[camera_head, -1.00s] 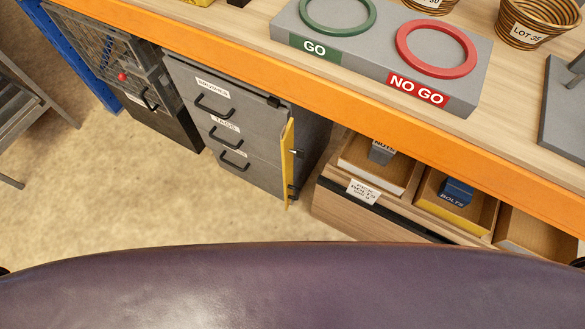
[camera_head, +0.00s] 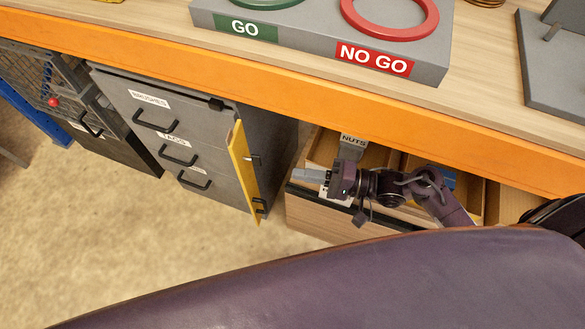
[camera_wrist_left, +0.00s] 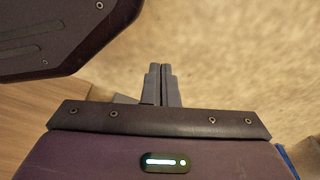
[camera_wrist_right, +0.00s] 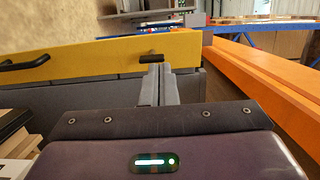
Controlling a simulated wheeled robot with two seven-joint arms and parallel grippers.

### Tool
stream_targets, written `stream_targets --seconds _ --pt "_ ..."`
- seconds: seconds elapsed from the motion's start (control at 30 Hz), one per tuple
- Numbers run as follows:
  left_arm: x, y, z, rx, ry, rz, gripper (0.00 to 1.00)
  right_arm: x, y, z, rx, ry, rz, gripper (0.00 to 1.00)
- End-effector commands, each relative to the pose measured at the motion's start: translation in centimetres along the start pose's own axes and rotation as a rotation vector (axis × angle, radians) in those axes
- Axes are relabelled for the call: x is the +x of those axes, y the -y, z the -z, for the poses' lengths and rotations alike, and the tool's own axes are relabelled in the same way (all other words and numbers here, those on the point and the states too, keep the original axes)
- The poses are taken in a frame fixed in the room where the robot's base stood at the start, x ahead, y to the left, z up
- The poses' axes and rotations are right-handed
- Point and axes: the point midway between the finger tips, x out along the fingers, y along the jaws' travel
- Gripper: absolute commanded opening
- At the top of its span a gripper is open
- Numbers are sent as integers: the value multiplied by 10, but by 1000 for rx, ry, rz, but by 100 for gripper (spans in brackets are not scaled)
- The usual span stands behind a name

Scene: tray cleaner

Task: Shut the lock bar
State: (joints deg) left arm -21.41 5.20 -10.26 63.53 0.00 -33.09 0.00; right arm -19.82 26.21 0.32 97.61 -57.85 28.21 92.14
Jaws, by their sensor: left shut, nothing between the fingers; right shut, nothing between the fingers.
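The yellow lock bar (camera_head: 243,172) stands upright along the right front edge of the grey drawer cabinet (camera_head: 160,120). It sticks out from the drawer fronts, swung open. In the right wrist view the lock bar (camera_wrist_right: 95,56) stretches across beyond the fingers, with black fittings on it. My right gripper (camera_head: 300,174) is shut and empty, right of the bar, pointing left towards it, with a gap between in the head view. Its fingertips also show in the right wrist view (camera_wrist_right: 159,72). My left gripper (camera_wrist_left: 160,72) is shut and empty over bare floor, outside the head view.
The workbench's orange edge (camera_head: 300,105) runs above the cabinet. A wooden drawer unit (camera_head: 315,215) with parts bins stands to the right, behind my right arm. A dark wire-fronted cabinet (camera_head: 70,105) stands to the left. The floor (camera_head: 120,235) before the cabinets is clear.

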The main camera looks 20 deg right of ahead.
Motion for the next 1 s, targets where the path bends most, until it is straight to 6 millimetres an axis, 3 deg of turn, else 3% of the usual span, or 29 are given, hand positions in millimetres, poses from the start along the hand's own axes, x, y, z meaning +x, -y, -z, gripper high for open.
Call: stream_targets --seconds 0.3,0.5,0.7,1.0 --pt "-1 0 6 -1 -3 0 0 69 0 2 -3 -3 5 0" --pt "-3 0 11 -1 -8 0 0 103 0 2 -4 -3 2 0" --pt "-3 0 13 -1 -8 0 0 118 0 1 -4 -3 0 0" --pt "-4 0 11 -1 -2 0 0 120 0 1 -4 -4 -1 0"
